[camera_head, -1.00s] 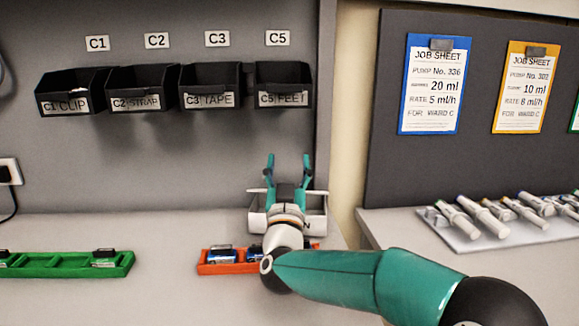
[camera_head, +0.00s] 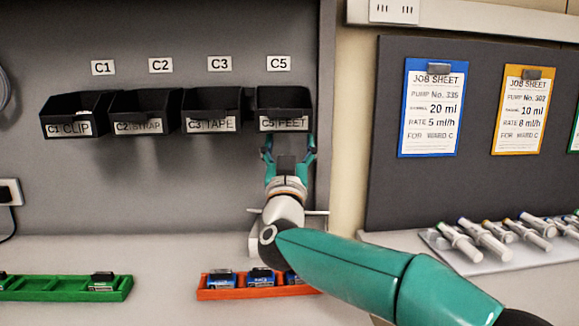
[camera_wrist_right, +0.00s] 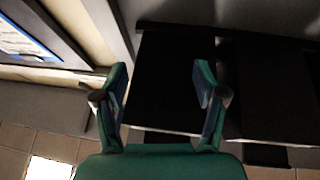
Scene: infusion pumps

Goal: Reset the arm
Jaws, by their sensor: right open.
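My right arm (camera_head: 360,270), teal and grey, reaches in from the lower right in the head view. Its gripper (camera_head: 288,148) points up, with its fingertips at the lower edge of the black C5 FEET bin (camera_head: 284,105). The fingers are spread, and I see nothing held between them. In the right wrist view the open gripper (camera_wrist_right: 162,80) shows two teal fingers in front of a dark bin surface. Whether they touch the bin I cannot tell. My left gripper is not in view.
Black bins labelled C1 CLIP (camera_head: 70,128), C2 STRAP (camera_head: 140,128) and C3 TAPE (camera_head: 210,123) hang left of C5. An orange tray (camera_head: 250,293) with blue items and a green tray (camera_head: 55,290) lie on the bench. Syringes lie on a white tray (camera_head: 470,265) at right.

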